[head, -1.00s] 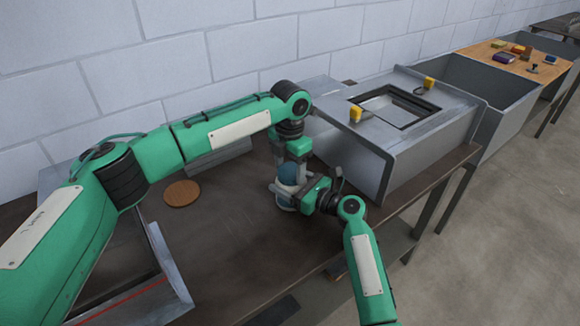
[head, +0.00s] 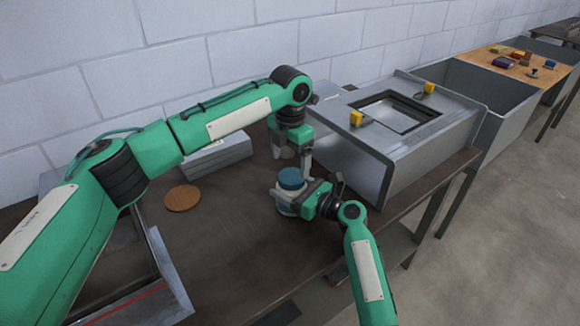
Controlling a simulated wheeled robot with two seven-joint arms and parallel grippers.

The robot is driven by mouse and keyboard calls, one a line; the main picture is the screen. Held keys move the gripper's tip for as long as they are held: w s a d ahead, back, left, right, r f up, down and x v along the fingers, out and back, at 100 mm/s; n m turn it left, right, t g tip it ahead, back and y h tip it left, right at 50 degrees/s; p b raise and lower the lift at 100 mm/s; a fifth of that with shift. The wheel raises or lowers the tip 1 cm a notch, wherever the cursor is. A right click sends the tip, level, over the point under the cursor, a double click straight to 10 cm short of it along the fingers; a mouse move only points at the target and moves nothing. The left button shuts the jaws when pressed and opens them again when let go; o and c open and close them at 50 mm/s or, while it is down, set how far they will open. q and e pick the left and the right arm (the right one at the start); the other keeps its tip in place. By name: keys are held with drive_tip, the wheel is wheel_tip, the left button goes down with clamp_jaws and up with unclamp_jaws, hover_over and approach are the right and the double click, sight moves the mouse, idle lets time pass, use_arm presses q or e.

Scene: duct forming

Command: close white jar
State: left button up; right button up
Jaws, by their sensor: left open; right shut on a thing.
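The white jar (head: 287,206) stands on the dark table with a blue lid (head: 291,179) on its top. I cannot tell how tightly the lid sits. My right gripper (head: 290,196) is shut around the jar's side from the right, and its fingers hide part of the white body. My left gripper (head: 306,168) is open and empty, pointing down just behind and above the jar, apart from the lid.
A round wooden disc (head: 182,197) lies left of the jar. A grey metal block (head: 217,156) lies behind it. A large metal duct box (head: 400,140) with yellow clamps stands to the right. The table front is mostly clear.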

use_arm(q)
drive_tip(key=shift+c, duration=0.4)
drive_tip(key=n, duration=0.6)
drive_tip(key=shift+r, duration=0.25)
drive_tip(key=n, duration=0.4)
drive_tip(key=shift+r+n, duration=0.2)
drive_tip(key=shift+n, duration=0.2)
drive_tip(key=n, duration=0.4)
drive_tip(key=shift+r+n, duration=0.2)
drive_tip(key=shift+n, duration=0.2)
drive_tip(key=n, duration=0.4)
drive_tip(key=shift+w+d+r+n, duration=0.1)
drive_tip(key=shift+r+n, duration=0.1)
drive_tip(key=shift+n, duration=0.1)
drive_tip(key=n, duration=0.4)
drive_tip(key=shift+r+n, duration=0.2)
drive_tip(key=shift+n, duration=0.1)
drive_tip(key=n, duration=0.4)
drive_tip(key=shift+r+n, duration=0.15)
drive_tip(key=shift+n, duration=0.25)
drive_tip(key=n, duration=0.4)
drive_tip(key=shift+r+n, duration=0.2)
drive_tip(key=shift+n, duration=0.1)
drive_tip(key=n, duration=0.5)
drive_tip(key=shift+d+r, duration=0.1)
drive_tip(key=shift+r, duration=0.1)
